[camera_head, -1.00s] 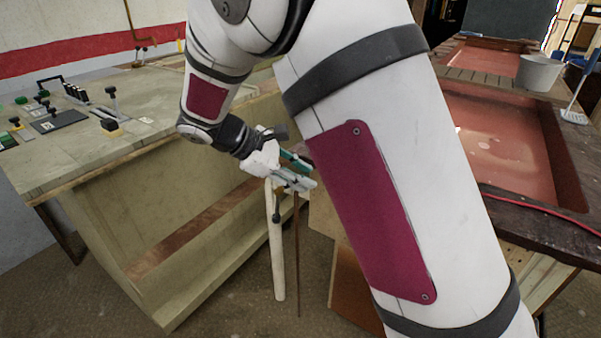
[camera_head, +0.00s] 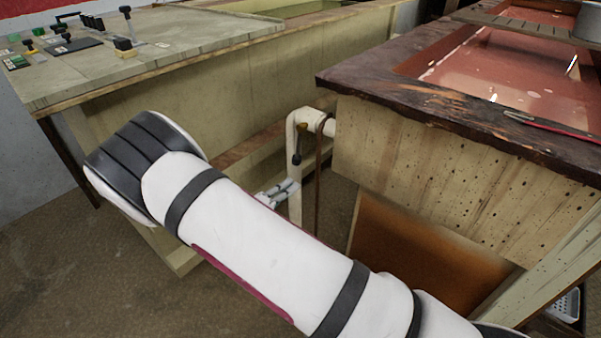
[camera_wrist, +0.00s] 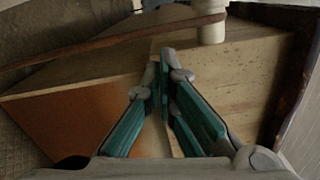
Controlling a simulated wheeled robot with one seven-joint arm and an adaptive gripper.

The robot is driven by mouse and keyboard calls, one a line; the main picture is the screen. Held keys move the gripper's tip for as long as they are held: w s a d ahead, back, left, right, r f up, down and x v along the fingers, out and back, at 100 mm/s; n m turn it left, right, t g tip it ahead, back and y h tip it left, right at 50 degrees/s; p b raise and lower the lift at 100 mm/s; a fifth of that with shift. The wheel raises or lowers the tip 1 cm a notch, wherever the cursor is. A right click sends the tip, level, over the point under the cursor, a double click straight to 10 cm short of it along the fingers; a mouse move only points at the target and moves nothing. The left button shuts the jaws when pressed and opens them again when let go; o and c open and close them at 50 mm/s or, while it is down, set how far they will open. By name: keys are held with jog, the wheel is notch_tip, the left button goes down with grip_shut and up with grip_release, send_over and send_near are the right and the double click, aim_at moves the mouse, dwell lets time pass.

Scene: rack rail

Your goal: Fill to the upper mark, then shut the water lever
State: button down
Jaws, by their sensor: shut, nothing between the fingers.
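The red-lined tank (camera_head: 400,70) holds water with pale reflections; I cannot make out an upper mark. A white pipe (camera_head: 295,180) leaves the tank's side through an elbow and runs down. My gripper (camera_head: 284,190) is below the lever, beside the pipe, partly hidden behind my arm. In the wrist view my gripper (camera_wrist: 160,72) is shut and empty, with the white pipe (camera_wrist: 211,28) beyond the fingertips. The lever does not show clearly there.
A thin brown rod (camera_head: 318,180) stands beside the pipe. The tank's wooden side (camera_head: 430,155) and an orange-brown panel (camera_head: 420,255) lie to the right. A bench (camera_head: 190,60) with small black levers is at the left.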

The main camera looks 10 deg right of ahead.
aim_at(298, 162)
jog(key=shift+n+t, duration=0.3)
jog(key=shift+n, duration=0.1)
jog(key=shift+w+d+b, duration=0.7)
jog(key=shift+w+d, duration=0.25)
jog(key=shift+w, duration=0.7)
jog(key=shift+w+d+b, duration=0.65)
jog(key=shift+w+d, duration=0.35)
jog(key=shift+w, duration=0.65)
jog(key=shift+w+d+b, duration=0.7)
jog(key=shift+w+d, duration=0.25)
jog(key=shift+w, duration=0.7)
jog(key=shift+w+a+f+m, duration=0.1)
jog(key=shift+w+a+m, duration=0.1)
jog(key=shift+w+m, duration=0.1)
